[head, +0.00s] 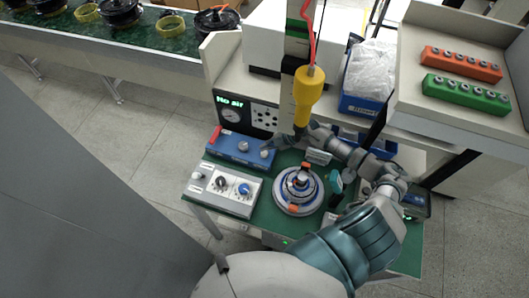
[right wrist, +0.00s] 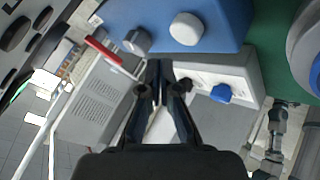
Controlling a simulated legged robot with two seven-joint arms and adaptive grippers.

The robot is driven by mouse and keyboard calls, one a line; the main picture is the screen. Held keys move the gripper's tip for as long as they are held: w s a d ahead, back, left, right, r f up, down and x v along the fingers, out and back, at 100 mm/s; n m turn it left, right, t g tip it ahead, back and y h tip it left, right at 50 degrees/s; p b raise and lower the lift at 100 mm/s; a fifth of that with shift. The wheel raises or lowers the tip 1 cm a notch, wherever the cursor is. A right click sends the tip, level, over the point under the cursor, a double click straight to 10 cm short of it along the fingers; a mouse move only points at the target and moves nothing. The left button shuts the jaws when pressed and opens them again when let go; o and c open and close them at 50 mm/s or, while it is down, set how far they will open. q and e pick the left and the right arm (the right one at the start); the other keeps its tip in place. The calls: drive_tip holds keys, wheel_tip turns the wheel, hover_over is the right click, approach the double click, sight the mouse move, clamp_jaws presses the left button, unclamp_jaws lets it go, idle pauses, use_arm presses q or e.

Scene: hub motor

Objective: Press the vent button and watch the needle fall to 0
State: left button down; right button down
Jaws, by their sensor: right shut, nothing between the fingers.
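The round gauge (head: 232,115) sits on a dark panel behind the bench, under a lit display reading "No air". Its needle is too small to read. Which one is the vent button, I cannot tell. My right gripper (head: 270,146) is shut and empty at the blue box's right end; its fingertips (right wrist: 161,66) appear close to the box. My left gripper is out of view.
A grey box (head: 224,201) with black and blue knobs stands in front of the blue box. A round hub motor (head: 299,190) sits to its right. A yellow tool (head: 308,85) hangs above on a red cord. Blue bins stand behind my right arm.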

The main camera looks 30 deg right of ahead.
sight(266, 153)
drive_tip(key=shift+r, duration=1.65)
